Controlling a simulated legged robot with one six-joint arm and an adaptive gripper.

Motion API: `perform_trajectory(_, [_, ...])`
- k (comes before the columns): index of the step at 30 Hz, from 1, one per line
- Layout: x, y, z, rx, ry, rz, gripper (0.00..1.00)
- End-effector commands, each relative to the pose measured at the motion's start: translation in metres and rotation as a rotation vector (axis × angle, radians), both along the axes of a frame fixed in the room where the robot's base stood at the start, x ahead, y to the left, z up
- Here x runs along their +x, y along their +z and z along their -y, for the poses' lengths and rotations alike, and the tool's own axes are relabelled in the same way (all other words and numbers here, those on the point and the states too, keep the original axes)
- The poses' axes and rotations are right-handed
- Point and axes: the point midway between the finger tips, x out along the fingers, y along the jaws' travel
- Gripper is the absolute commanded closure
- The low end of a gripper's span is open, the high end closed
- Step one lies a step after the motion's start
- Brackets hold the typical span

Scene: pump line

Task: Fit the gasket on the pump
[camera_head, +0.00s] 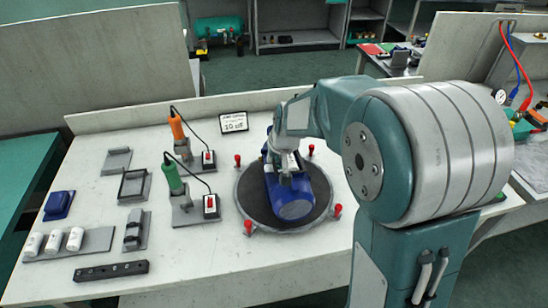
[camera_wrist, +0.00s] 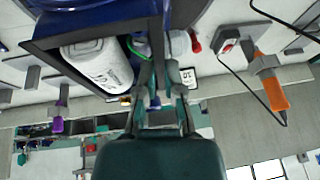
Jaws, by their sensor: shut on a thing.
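The blue pump (camera_head: 295,205) lies on a round dark turntable (camera_head: 318,219). In the wrist view the pump's blue body (camera_wrist: 95,14) fills the top, with a white printed cartridge (camera_wrist: 98,62) in its opening. A dark rectangular frame, the gasket (camera_wrist: 62,66), surrounds the cartridge in that view. My gripper (camera_wrist: 157,92) is shut on the gasket's near edge, over the pump; it also shows in the head view (camera_head: 285,178). I cannot tell whether the gasket touches the pump. A similar dark frame (camera_head: 122,190) rests on a grey holder at left.
Red clamps (camera_head: 336,210) ring the turntable. Left stand an orange tool (camera_head: 176,125), a green tool (camera_head: 172,175), white cartridges (camera_head: 54,241), a blue cover (camera_head: 58,205), a dark bar (camera_head: 110,271) and an empty grey holder (camera_head: 117,160). The bench front is clear.

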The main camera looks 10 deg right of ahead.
Motion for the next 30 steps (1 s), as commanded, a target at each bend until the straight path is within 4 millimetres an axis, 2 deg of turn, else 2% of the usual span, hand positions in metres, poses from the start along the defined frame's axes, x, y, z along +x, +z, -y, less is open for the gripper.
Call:
perform_trajectory(1, [-0.004,-0.006,0.0,-0.001,0.002,-0.018,0.81])
perform_trajectory(2, [-0.004,-0.006,0.0,-0.001,0.002,-0.018,0.75])
perform_trajectory(11, [-0.003,-0.004,-0.001,0.0,0.003,-0.014,0.75])
perform_trajectory(30, [-0.01,0.019,0.002,-0.001,0.0,-0.006,0.75])
